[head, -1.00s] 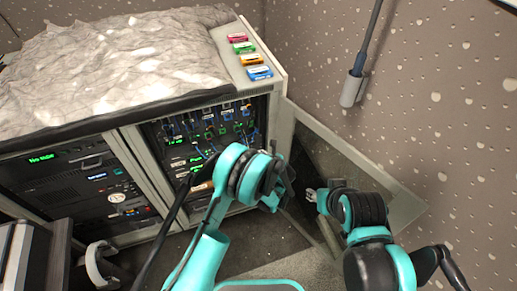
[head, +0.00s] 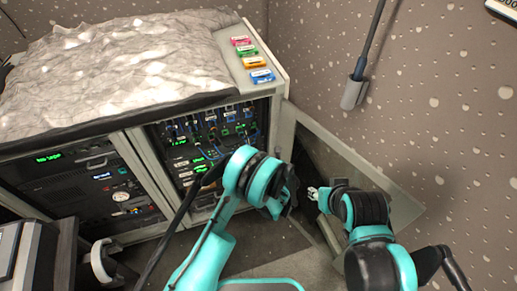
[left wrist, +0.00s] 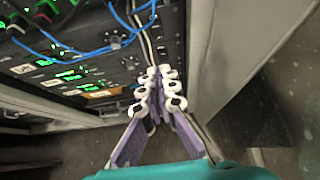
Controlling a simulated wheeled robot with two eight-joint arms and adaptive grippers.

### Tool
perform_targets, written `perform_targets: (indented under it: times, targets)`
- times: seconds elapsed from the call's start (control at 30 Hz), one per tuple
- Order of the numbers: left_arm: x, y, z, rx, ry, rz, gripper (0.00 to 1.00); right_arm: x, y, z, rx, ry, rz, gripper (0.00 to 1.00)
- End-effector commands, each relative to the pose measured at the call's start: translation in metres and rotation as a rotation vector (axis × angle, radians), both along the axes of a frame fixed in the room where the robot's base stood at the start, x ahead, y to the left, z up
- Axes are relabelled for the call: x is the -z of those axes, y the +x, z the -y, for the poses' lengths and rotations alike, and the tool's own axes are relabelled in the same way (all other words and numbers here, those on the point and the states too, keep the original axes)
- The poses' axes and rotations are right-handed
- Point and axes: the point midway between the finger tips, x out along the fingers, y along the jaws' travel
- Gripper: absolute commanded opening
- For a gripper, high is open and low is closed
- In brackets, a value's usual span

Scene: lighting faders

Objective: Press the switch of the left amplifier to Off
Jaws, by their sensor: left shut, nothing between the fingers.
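The rack's right bay (head: 204,139) holds dark units with green lit displays and blue cables. Its lower units (left wrist: 84,80) show green readouts and an orange-lit label in the left wrist view. I cannot tell which unit is the left amplifier, and its switch is not clearly visible. My left gripper (head: 289,190) is in front of the bay's right side, near the open door. In the left wrist view its white fingertips (left wrist: 160,88) are together and hold nothing. My right gripper (head: 314,192) is just right of it, too small to read.
The cabinet's left bay (head: 84,181) holds more dark units. An open door panel (head: 390,197) stands right of the cabinet. Coloured labelled blocks (head: 256,63) and a crumpled grey cover (head: 115,60) lie on top. Floor shows below the cabinet.

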Motion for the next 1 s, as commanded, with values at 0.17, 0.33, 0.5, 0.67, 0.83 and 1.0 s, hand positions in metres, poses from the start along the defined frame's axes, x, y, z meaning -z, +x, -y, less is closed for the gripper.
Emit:
perform_targets:
  times: [0.17,0.33,0.5,0.67,0.83,1.0]
  targets:
    - [0.002,0.002,-0.001,-0.001,0.001,0.0,0.0,0.002,0.0,0.0,0.0,0.0,0.0,0.4]
    - [0.015,0.017,-0.006,-0.003,0.0,0.0,0.0,0.009,0.0,0.0,0.0,0.0,0.0,0.4]
    - [0.037,0.044,-0.016,-0.004,0.0,0.0,0.0,0.022,0.0,0.0,0.0,0.0,0.0,0.4]
    - [0.056,0.071,-0.024,-0.004,0.0,-0.001,0.0,0.035,0.0,0.0,0.0,0.0,0.0,0.4]
    - [0.064,0.096,-0.033,-0.002,0.0,0.0,0.0,0.045,0.0,0.0,0.0,0.0,0.0,0.4]
    - [0.064,0.111,-0.037,-0.001,0.0,-0.001,0.0,0.051,0.0,0.0,0.0,0.0,0.0,0.4]
